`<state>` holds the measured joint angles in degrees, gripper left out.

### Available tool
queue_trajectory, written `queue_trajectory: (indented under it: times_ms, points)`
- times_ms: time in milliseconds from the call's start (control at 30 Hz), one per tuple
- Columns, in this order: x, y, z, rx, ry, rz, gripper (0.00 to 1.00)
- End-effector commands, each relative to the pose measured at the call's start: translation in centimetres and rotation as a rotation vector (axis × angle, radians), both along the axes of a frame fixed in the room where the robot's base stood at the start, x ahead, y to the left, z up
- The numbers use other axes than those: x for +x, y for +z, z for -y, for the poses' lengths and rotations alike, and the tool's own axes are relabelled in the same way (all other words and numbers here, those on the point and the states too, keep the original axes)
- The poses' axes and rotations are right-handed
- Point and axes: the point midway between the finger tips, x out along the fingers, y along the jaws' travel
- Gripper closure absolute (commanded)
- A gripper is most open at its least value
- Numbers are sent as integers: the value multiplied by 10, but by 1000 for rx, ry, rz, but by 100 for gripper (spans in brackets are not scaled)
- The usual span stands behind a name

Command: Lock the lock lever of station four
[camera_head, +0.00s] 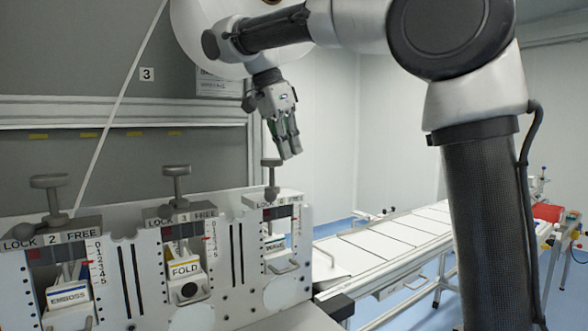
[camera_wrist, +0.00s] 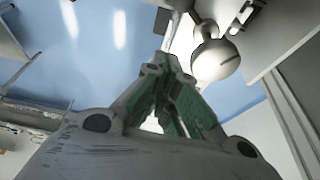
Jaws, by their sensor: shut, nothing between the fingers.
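Station four is the rightmost unit of the machine, with a plate (camera_head: 262,204) marked LOCK and FREE. A small grey knob (camera_head: 271,194) stands at this plate, below a T-shaped handle (camera_head: 271,163); I cannot tell for sure whether its lever is on the LOCK or FREE side. My gripper (camera_head: 291,153) is shut and empty, pointing down just right of the T-handle and above the plate. In the wrist view my gripper's fingers (camera_wrist: 165,65) are together, and a pale rounded knob (camera_wrist: 215,62) appears to their right; contact is not visible.
Station two (camera_head: 50,236) and station three (camera_head: 180,213) stand to the left with similar T-handles. A white conveyor (camera_head: 390,245) runs behind on the right. Open air lies right of station four, toward the pale wall.

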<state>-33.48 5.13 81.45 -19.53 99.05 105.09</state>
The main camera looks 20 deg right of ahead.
Motion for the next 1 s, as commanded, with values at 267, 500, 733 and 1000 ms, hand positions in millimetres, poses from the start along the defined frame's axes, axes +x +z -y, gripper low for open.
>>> queue_trajectory:
  times_ms: [267,500,733,1000]
  points:
    - [-1,23,-8,0,0,-1,100]
    - [-1,24,-9,0,0,-1,100]
    - [-2,23,-6,1,7,-3,100]
    - [-56,-18,83,83,381,-71,100]
